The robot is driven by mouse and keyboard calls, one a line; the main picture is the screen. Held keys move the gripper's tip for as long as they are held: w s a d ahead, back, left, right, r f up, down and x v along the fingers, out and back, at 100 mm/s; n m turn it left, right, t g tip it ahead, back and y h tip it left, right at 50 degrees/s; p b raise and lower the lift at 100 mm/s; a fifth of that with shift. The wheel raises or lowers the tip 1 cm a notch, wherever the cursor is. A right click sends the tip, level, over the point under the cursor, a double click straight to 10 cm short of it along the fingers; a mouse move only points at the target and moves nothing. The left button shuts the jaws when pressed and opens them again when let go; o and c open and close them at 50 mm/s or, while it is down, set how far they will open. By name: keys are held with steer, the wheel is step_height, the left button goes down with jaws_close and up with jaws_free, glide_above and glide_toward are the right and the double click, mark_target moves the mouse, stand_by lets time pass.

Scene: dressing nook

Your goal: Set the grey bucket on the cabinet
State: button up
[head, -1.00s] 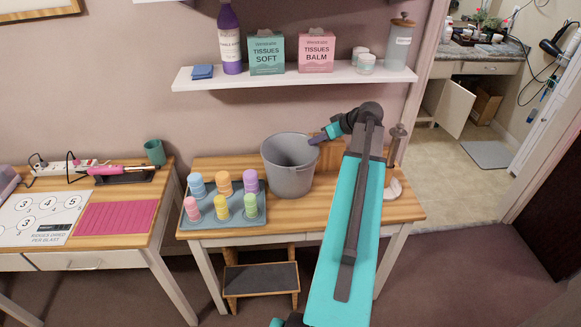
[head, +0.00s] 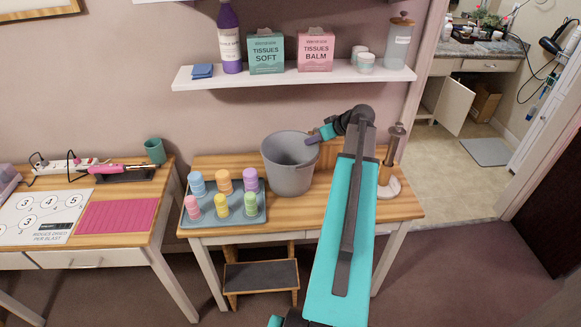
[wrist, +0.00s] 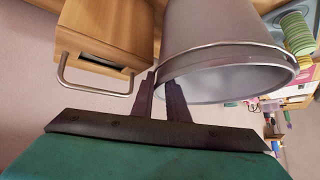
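The grey bucket (head: 287,177) stands upright on the wooden table, with its open mouth up. My gripper (head: 312,138) is at the right side of its rim. In the wrist view, the fingers (wrist: 159,84) are a small gap apart, at the edge of the bucket's rim (wrist: 225,52). The rim seems to run between them; I cannot see contact on both sides. A wooden cabinet (wrist: 105,28) with a metal bar handle shows beside the bucket in the wrist view. In the head view my arm hides most of that spot.
A grey-blue tray (head: 236,219) with several coloured bottles stands left of the bucket. A shelf (head: 300,80) with boxes and bottles hangs above. A pale curved object (head: 390,188) is right of my arm. A step stool (head: 262,277) stands under the table's front edge.

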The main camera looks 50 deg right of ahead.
jaws_close()
steer(key=shift+f, duration=0.1)
stand_by(1.0)
stand_by(0.4)
steer(key=shift+r+b, duration=0.75)
steer(key=shift+r, duration=1.1)
steer(key=s+a+r+b, duration=0.1)
steer(key=s+b, duration=0.2)
steer(key=s, duration=1.3)
steer(key=shift+a+r+b, duration=0.25)
steer(key=shift+a+b, duration=0.05)
